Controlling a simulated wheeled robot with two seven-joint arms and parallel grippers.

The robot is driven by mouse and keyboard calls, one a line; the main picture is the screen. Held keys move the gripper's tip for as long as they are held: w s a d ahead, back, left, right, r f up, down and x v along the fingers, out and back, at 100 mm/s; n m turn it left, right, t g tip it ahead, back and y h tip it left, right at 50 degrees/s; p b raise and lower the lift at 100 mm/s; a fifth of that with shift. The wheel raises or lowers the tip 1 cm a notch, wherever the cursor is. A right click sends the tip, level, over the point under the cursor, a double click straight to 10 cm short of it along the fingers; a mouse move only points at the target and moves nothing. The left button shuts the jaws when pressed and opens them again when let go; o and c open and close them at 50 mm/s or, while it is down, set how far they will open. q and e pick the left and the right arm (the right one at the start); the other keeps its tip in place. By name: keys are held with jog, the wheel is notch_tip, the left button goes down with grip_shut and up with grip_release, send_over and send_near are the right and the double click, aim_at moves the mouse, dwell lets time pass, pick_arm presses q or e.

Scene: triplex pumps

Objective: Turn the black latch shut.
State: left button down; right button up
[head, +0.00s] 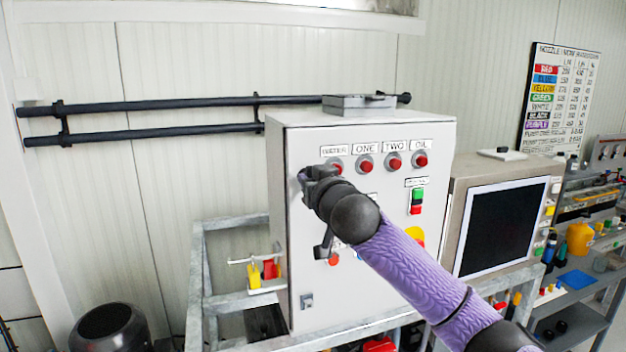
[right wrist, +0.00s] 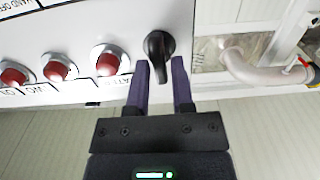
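The black latch (right wrist: 158,50) is on the white control box's panel, beside the row of red buttons, in the right wrist view. Its lever points toward my gripper. My right gripper (right wrist: 160,66) is open, with one purple finger on each side of the lever tip. Narrow gaps seem to show between lever and fingers. In the head view my right gripper (head: 306,177) is at the upper left of the box front (head: 300,230) and largely hides the latch. My left gripper is not in view.
Red buttons (head: 366,164) line the top of the panel beside my gripper. A black lever-like part (head: 324,246) shows below my wrist. A metal frame (head: 199,275) carries the box. A beige monitor unit (head: 500,225) stands to the right.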

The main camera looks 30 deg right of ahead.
grip_shut()
jog(key=n+p, duration=0.4)
jog(key=n, duration=0.2)
jog(key=n+p, duration=0.4)
jog(key=n, duration=0.1)
jog(key=n+p, duration=0.4)
jog(key=n, duration=0.2)
jog(key=shift+w+a+f+n, duration=0.1)
jog(key=shift+a+f+n, duration=0.15)
jog(key=shift+n, duration=0.05)
dwell(0.4)
jog(key=shift+o, duration=2)
grip_release()
